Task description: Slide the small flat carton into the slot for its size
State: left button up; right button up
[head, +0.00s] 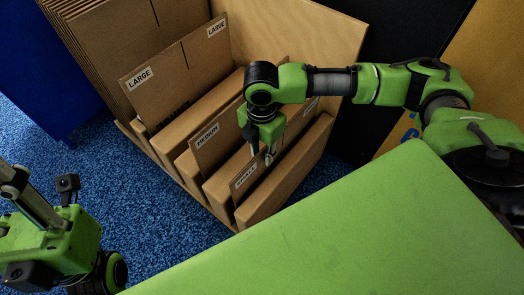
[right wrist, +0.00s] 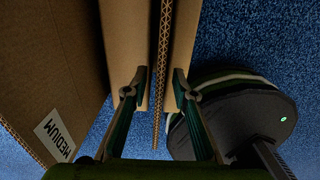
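The small flat carton (head: 257,176), labelled SMALL, stands upright and slightly tilted in the front slot of the wooden rack (head: 233,221). In the right wrist view its thin corrugated edge (right wrist: 161,75) runs between the fingers. My right gripper (head: 263,152) points down over the carton. Its fingers are open, one on each side of the edge, with a gap to each finger. The brown slot walls show beyond the fingertips. My left gripper's housing (head: 60,235) is at the lower left, away from the rack; its fingers cannot be made out.
Cartons labelled LARGE (head: 160,80) and MEDIUM (head: 215,145) stand in the slots behind. A stack of large flat cartons (head: 85,45) is at the back left. A green surface (head: 350,230) fills the lower right. Blue carpet (head: 150,215) is open at the left.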

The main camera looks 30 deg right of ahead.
notch_tip(320, 180, up, 12)
dwell(0.4)
jog(key=shift+f, duration=0.1)
